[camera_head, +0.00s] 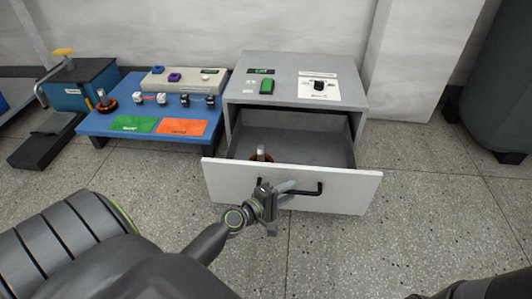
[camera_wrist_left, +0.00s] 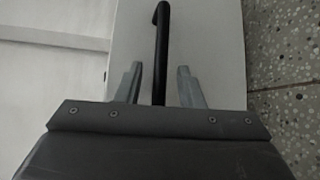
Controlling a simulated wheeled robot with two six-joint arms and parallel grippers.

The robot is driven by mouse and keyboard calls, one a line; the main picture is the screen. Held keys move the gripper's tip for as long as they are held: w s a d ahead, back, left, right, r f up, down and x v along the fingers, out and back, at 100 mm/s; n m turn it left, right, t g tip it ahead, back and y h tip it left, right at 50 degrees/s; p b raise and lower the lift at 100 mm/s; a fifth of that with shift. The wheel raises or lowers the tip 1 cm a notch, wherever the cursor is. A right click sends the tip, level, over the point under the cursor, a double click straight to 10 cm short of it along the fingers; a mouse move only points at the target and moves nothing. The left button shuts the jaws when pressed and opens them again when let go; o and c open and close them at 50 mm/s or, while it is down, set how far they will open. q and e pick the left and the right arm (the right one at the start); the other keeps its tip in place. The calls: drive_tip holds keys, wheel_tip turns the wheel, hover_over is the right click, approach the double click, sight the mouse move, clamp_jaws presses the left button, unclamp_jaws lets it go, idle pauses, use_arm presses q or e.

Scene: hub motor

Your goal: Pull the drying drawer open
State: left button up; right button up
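The drying drawer (camera_head: 350,182) is pulled out of the grey cabinet (camera_head: 290,88), and its grey inside (camera_head: 305,135) shows. Its white front carries a black bar handle (camera_head: 308,191), which also shows in the left wrist view (camera_wrist_left: 162,45). My left gripper (camera_head: 272,192) is at the drawer front, by the left part of the handle. In the left wrist view its two fingers (camera_wrist_left: 160,88) stand on either side of the bar, with a gap on each side, so it is open. A small part with an upright grey pin (camera_head: 261,152) stands in the drawer, partly hidden by the front. My right gripper is out of view.
A blue table (camera_head: 97,127) to the left holds small parts, a green mat (camera_head: 133,124) and an orange mat (camera_head: 182,127). A blue press-like device (camera_head: 78,85) stands farther left. A dark grey bin (camera_head: 500,85) is at the right. The speckled floor right of the drawer is clear.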

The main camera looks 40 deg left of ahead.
use_arm(q)
drive_tip(key=b+v, duration=0.4)
drive_tip(key=v, duration=1.2)
drive_tip(key=shift+s+r, duration=0.15)
drive_tip(key=shift+s, duration=0.2)
drive_tip(key=shift+a, duration=0.1)
